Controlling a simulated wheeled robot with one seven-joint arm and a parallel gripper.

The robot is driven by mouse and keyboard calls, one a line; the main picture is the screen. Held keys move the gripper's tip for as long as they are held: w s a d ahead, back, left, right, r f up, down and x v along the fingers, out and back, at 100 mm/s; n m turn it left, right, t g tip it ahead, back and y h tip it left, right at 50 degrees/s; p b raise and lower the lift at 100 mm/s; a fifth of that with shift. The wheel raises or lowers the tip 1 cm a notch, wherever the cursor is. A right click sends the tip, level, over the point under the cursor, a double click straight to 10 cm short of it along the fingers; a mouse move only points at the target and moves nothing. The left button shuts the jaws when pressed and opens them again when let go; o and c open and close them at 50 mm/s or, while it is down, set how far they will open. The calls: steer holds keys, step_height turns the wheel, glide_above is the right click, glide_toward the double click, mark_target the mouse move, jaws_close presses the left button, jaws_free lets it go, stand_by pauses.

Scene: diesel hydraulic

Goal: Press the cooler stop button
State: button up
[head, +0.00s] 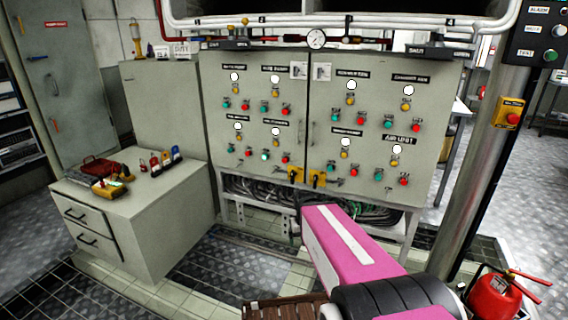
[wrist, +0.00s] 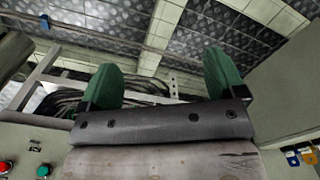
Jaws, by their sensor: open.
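The grey control cabinet (head: 290,130) carries groups of green and red buttons, each with a yellow button and a white lamp above. Most labels are too small to read, so I cannot tell which group is the cooler's. Red buttons show at upper left (head: 286,110), lower left (head: 285,160), upper right (head: 414,124) and lower right (head: 403,181). My gripper (wrist: 163,76) is open and empty, with two green fingers wide apart. A red button (wrist: 6,166) and a green button (wrist: 43,171) show at the wrist view's lower left.
A grey drawer unit (head: 150,215) with a yellow remote and padlocks on top stands left. Cables (head: 260,188) hang below the cabinet. A metal post (head: 470,165) and a red fire extinguisher (head: 492,298) stand right.

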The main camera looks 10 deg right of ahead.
jaws_close()
stand_by(1.8)
